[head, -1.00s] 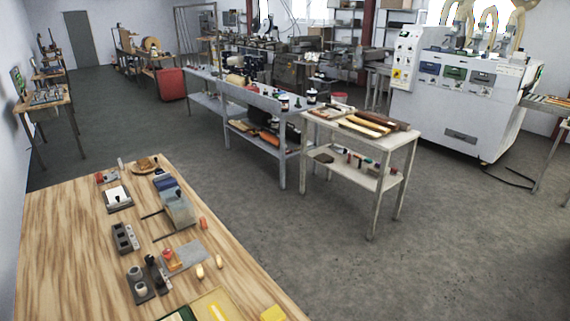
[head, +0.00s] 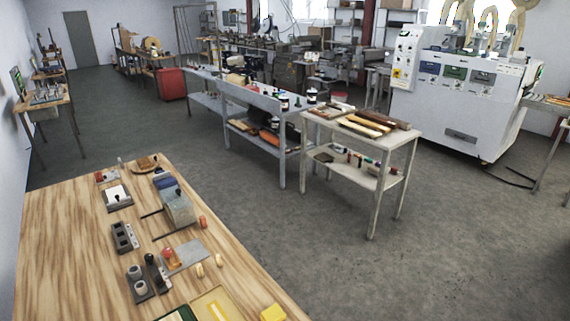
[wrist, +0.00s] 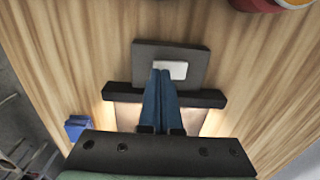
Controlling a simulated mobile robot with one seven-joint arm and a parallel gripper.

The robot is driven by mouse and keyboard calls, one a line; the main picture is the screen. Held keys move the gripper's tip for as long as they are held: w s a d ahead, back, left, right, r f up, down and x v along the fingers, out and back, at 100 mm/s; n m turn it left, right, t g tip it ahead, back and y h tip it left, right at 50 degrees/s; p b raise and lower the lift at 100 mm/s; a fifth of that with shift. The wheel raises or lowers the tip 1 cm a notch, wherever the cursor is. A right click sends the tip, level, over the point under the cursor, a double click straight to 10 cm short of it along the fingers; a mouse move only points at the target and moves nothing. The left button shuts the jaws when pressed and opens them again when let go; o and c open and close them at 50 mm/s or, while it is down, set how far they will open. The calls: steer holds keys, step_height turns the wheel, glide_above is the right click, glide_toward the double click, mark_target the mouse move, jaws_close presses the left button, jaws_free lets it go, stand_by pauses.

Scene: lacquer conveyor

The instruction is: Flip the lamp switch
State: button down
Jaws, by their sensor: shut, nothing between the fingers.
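In the wrist view, a dark grey plate with a small white rectangular piece (wrist: 171,70) lies on the wooden tabletop; it looks like the switch, though no label shows. My gripper (wrist: 163,76) has two blue fingers, closed together with nothing between them. Their tips overlap the left part of the white piece; whether they touch it cannot be told. A black bar (wrist: 205,98) lies below the plate, crossed by the fingers, with bright wood around it. My gripper cannot be made out in the head view, and no lamp can be clearly identified.
The wrist view has a small blue block (wrist: 77,127) at left and a red round thing (wrist: 262,4) at the top edge. In the head view, the wooden table (head: 62,240) holds several small items and a yellow-rimmed tray (head: 205,301). Grey floor lies to its right.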

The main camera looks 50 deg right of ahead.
steer(key=shift+f+b, duration=0.3)
steer(key=shift+f, duration=0.2)
steer(key=shift+r, duration=0.1)
step_height(320, 180, up, 7)
steer(key=p, duration=0.7)
steer(key=shift+p, duration=0.35)
stand_by(0.4)
